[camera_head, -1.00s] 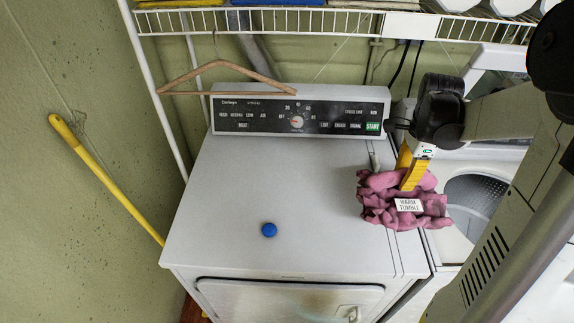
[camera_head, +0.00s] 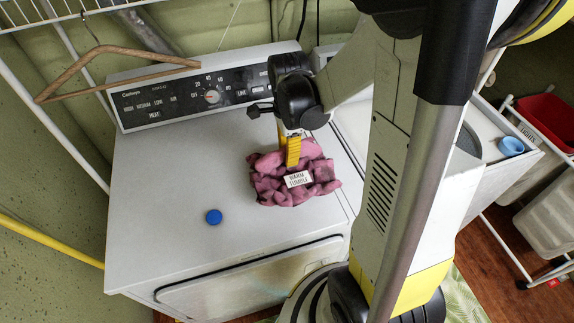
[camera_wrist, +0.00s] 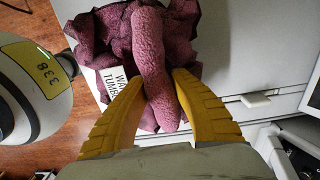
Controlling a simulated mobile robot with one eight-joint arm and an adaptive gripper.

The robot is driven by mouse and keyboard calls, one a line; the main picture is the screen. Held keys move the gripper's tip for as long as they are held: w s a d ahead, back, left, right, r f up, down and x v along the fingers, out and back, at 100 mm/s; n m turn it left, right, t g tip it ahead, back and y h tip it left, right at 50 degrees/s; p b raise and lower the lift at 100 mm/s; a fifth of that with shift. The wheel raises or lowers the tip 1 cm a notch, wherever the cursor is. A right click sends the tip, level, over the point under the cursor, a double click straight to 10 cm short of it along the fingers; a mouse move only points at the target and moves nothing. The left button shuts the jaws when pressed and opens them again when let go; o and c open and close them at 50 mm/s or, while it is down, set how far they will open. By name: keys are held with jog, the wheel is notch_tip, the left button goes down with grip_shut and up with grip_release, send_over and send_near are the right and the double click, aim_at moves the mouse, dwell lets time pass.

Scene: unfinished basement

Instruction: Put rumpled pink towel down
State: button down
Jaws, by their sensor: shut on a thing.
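The rumpled pink towel (camera_head: 268,184) is bunched up with a white "WARM TUMBLE" label (camera_head: 298,179) on it. It is over the right part of the white dryer's top (camera_head: 165,195), near its right edge. I cannot tell whether it touches the top. My gripper (camera_head: 292,164) points down at the towel with its yellow fingers. In the wrist view the fingers (camera_wrist: 158,82) are shut on a thick fold of the towel (camera_wrist: 148,45), and the label shows beside the left finger.
A blue round object (camera_head: 213,217) lies on the dryer top, left of the towel. The control panel (camera_head: 205,92) rises along the back, with a wooden hanger (camera_head: 88,62) in front of it. The dryer top's left and middle are otherwise clear. A blue cup (camera_head: 511,146) stands farther right.

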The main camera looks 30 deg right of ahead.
notch_tip(320, 180, down, 4)
jog(key=shift+a+f+b, duration=0.1)
jog(key=shift+f+b, duration=0.05)
jog(key=shift+b, duration=0.6)
jog(key=c, duration=1.2)
grip_release()
